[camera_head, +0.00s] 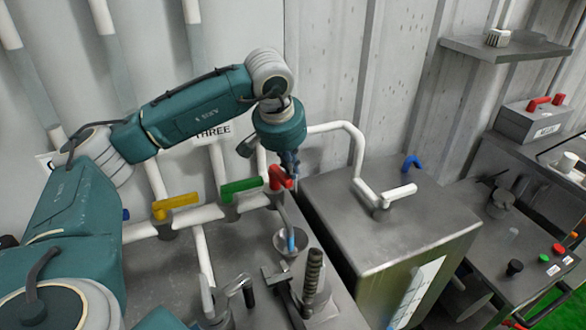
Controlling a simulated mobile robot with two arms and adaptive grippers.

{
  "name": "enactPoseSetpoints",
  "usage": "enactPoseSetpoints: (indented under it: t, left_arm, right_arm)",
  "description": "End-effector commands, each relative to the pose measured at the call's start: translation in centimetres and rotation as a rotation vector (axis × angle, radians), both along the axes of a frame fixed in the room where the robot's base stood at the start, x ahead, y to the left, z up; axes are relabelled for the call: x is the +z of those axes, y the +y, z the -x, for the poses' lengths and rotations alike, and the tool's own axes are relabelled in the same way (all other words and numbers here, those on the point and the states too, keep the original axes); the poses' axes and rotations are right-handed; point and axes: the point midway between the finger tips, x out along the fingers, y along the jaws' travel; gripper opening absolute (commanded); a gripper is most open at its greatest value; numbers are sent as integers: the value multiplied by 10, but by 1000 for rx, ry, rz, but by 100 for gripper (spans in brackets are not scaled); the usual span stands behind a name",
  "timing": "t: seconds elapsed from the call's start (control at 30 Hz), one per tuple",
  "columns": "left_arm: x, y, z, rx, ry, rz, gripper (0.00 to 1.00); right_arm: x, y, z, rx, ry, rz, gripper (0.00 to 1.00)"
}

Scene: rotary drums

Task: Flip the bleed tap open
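No label that I can read marks the bleed tap. A red tap handle (280,178) sits on the white pipework at the centre, above a small metal cup (288,242). My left gripper (290,172) points down right at the red handle, touching it or very close. Its fingers are small and dark, and I cannot tell whether they are shut on it. A yellow handle (175,203) and a green handle (240,188) lie along the pipe to the left. A blue handle (411,162) stands on the metal cabinet to the right. My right gripper is not in view.
A white pipe (340,127) bends over the metal cabinet (440,222). A ribbed dark post (314,270) and metal levers stand at the front of the bench. A grey box (530,122) with red handles and a side bench with buttons (558,248) are at right.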

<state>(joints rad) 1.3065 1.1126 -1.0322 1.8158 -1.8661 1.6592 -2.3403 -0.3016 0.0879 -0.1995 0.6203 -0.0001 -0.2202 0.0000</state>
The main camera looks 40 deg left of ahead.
Motion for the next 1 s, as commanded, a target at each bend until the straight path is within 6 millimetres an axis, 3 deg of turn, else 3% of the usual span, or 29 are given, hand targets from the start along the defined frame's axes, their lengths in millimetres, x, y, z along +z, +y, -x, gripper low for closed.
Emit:
enactPoseSetpoints:
  t: [0.63, 1.0]
  left_arm:
    - [0, 1, 7, 2, 2, -1, 0]
    - [8, 0, 8, 1, -1, -1, 0]
  right_arm:
    - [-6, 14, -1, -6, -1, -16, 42]
    - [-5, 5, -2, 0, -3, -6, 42]
